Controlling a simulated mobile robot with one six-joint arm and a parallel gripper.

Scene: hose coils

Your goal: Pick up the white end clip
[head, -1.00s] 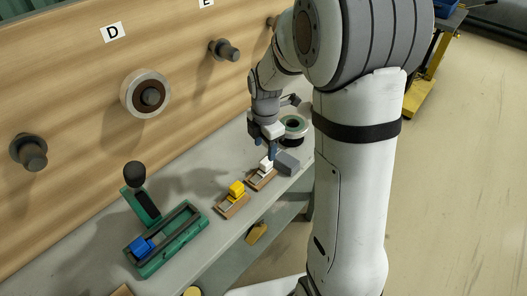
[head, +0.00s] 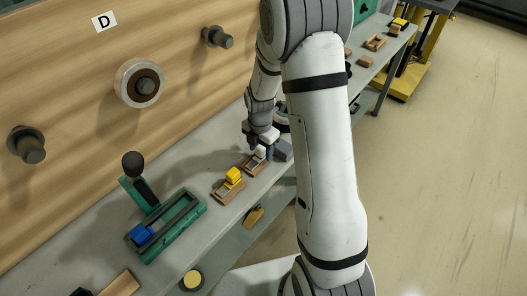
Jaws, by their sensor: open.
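The white end clip (head: 260,153) sits in a small wooden holder (head: 252,167) on the grey bench, just left of my arm. The gripper is open. The fingers partly hide the clip, and I cannot tell whether they touch it.
A yellow clip (head: 233,175) in its own wooden holder stands left of the white one. A green fixture (head: 168,228) with a blue clip (head: 140,233) and a black-knobbed lever (head: 134,165) is further left. A grey block (head: 283,151) lies close on the right. Pegs (head: 217,37) jut from the wooden wall.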

